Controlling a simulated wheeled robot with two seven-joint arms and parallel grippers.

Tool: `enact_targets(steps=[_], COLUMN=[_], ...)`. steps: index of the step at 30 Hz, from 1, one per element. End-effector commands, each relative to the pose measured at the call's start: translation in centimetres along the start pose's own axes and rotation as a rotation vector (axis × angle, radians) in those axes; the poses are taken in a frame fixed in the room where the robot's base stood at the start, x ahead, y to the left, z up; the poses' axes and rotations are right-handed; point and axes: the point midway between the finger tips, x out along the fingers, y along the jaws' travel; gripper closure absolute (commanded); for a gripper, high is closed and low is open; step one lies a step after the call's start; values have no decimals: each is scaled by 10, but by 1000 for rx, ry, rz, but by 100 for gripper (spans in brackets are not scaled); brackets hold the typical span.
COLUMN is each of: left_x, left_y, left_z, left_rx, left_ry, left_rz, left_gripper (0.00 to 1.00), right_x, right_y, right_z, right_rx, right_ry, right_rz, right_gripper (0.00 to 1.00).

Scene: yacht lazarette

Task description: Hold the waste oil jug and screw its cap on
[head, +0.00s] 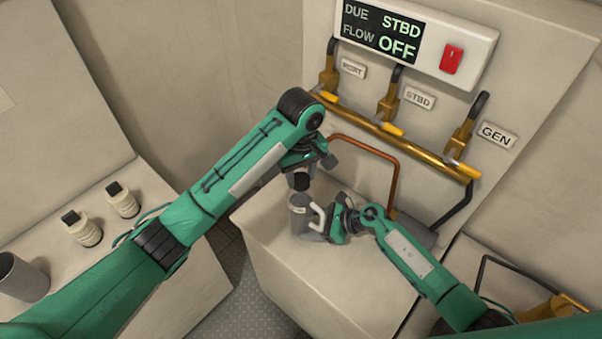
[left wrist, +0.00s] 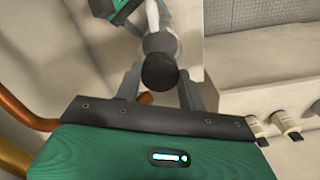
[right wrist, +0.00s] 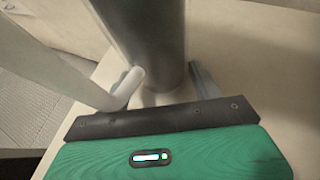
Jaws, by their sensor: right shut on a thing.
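The waste oil jug (head: 299,221) is a grey cylinder standing upright on the pale bench top, with a white handle (head: 318,216) on its right side. My right gripper (head: 335,224) is shut on the handle; in the right wrist view the jug body (right wrist: 150,45) rises just beyond the fingers. I cannot tell whether the cap is threaded on.
Brass valves with a pipe (head: 420,146) and a copper pipe loop (head: 396,180) stand behind the jug. A display panel (head: 382,33) reads STBD, OFF. Two small bottles (head: 86,231) and a grey cup (head: 22,277) are on the left bench.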

Motion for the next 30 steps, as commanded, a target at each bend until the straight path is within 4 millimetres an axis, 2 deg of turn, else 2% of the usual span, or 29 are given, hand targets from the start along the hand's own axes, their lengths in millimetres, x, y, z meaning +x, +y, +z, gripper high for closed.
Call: enact_targets(steps=[1, 3, 4, 12, 16, 20, 30], left_x=[0, 0, 0, -1, -8, -24, -80], left_y=[0, 0, 0, 0, 0, 0, 0], left_z=[0, 0, 0, 0, -1, -2, -2], left_rx=[2, 1, 1, -1, -1, 0, -1], left_ry=[0, 0, 0, 0, 2, 5, 6], left_rz=[0, 0, 0, 0, 1, 1, 1], left_gripper=[51, 37, 35, 35, 35, 35, 35], right_x=[0, 0, 0, 0, 0, 0, 0], right_y=[0, 0, 0, 0, 0, 0, 0], right_z=[0, 0, 0, 0, 0, 0, 0], right_rx=[-1, -1, -1, 0, 0, 0, 0], right_ry=[0, 0, 0, 0, 0, 0, 0], right_rz=[1, 1, 1, 0, 0, 0, 0], right_gripper=[77, 77, 77, 77, 77, 77, 77])
